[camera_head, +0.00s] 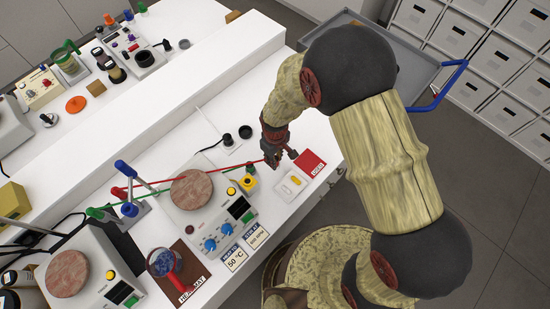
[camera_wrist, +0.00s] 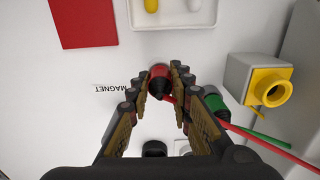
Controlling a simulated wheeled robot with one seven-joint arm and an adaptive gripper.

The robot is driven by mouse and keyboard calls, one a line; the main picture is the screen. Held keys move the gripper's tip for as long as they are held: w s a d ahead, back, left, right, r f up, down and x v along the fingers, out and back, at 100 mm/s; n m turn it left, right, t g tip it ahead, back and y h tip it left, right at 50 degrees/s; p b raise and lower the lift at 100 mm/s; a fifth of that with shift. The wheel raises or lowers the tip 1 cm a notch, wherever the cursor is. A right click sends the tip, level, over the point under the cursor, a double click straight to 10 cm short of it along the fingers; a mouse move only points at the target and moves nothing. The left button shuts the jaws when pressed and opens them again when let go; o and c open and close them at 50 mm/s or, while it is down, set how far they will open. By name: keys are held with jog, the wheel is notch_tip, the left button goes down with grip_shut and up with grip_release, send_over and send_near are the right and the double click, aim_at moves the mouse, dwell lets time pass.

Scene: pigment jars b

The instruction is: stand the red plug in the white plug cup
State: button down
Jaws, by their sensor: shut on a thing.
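My gripper (camera_wrist: 160,90) is shut on the red plug (camera_wrist: 158,76), whose red body shows between the fingertips in the wrist view. A red cable (camera_wrist: 265,142) runs from the plug toward the lower right. In the head view my gripper (camera_head: 277,160) is over the bench, at the right end of the red cable (camera_head: 225,168). A green plug (camera_wrist: 215,102) with a green cable is just right of the fingers.
A pale block with a yellow ring (camera_wrist: 272,87) stands right of the green plug. A white tray (camera_head: 291,186) with small capsules and a red card (camera_head: 311,163) are near the bench edge. The hotplate (camera_head: 192,189) and small black pieces (camera_head: 228,139) are to the left.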

jog(key=shift+f, duration=0.15)
jog(key=c, duration=1.6)
grip_release()
jog(key=shift+o, duration=0.3)
notch_tip(320, 180, up, 12)
